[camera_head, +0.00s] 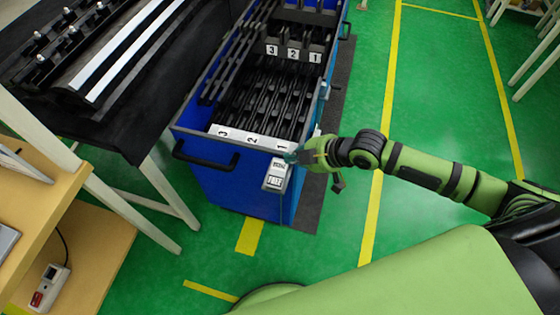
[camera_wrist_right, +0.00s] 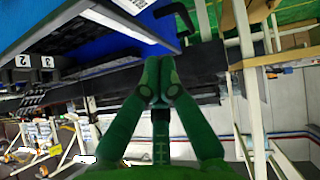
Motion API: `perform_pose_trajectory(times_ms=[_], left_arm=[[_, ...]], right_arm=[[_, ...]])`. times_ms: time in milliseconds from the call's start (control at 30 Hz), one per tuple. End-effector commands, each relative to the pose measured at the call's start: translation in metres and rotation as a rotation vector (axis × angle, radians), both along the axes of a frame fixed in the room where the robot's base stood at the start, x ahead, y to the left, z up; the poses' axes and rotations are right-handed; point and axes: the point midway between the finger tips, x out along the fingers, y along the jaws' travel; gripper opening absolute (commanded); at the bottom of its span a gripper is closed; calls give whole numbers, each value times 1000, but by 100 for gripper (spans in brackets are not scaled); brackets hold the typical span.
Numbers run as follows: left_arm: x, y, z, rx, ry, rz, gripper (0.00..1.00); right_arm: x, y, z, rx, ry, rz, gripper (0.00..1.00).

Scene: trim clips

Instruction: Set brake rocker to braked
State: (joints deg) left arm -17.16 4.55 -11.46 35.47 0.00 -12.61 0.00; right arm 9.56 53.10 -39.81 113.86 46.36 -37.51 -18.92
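The brake rocker (camera_head: 275,175) is a small white box on the near end of the blue cart (camera_head: 232,180), by its right corner. Its upper part has small dark lettering, and its lower part seems to read "FREE". Which side is pressed in is too small to tell. My right gripper (camera_head: 291,157) is just right of and above the rocker, close to the cart's corner; contact cannot be told. In the right wrist view its green fingers (camera_wrist_right: 159,80) meet at the tips with nothing between them. A white part, likely the rocker, (camera_wrist_right: 132,4) shows beyond them at the top edge. My left gripper is out of view.
The cart carries black racks with lanes numbered 1 to 3 and has a black handle (camera_head: 205,157) on its near end. A dark workbench (camera_head: 125,125) and a wooden shelf (camera_head: 95,235) stand left. Green floor (camera_head: 340,215) is open to the right.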

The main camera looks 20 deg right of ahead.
Motion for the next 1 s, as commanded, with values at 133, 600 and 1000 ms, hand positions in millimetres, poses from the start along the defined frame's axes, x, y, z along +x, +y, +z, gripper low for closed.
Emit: perform_pose_trajectory(times_ms=[133,600,1000], left_arm=[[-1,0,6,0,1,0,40],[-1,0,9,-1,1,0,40],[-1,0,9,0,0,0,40]], right_arm=[[18,19,-20,5,1,-1,0],[36,23,-74,0,0,0,0],[37,23,-77,1,-1,0,0]])
